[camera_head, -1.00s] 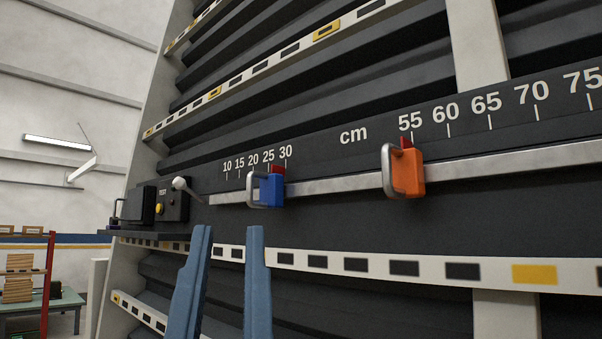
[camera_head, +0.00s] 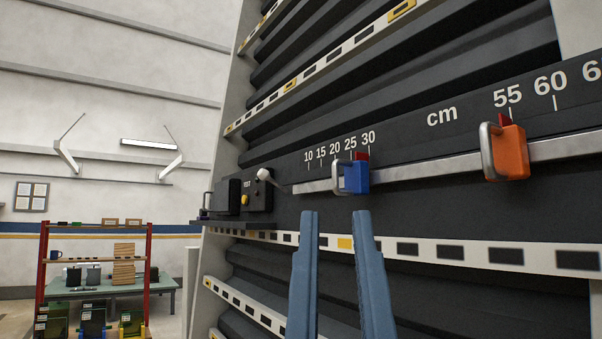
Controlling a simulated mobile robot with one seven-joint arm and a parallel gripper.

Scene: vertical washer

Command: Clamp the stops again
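The blue stop (camera_head: 355,178) sits on the metal rail (camera_head: 414,165) under the 30 mark, with a grey loop handle on its left side and a red pointer on top. The orange stop (camera_head: 507,154) sits further right on the rail, near the 55 mark, with a similar handle and red pointer. A lever with a pale knob (camera_head: 264,175) stands tilted at the rail's left end, beside the box marked TEST (camera_head: 257,197) with a yellow button. My gripper (camera_head: 336,213) is open and empty, its two blue fingers pointing up below the blue stop, apart from it in the picture.
The slatted dark washer panel (camera_head: 450,215) fills the right side, with a pale slotted strip (camera_head: 480,252) below the rail. At the left stand a red shelf rack (camera_head: 150,265) and a green table (camera_head: 165,281). Open floor (camera_head: 172,325) shows between rack and panel.

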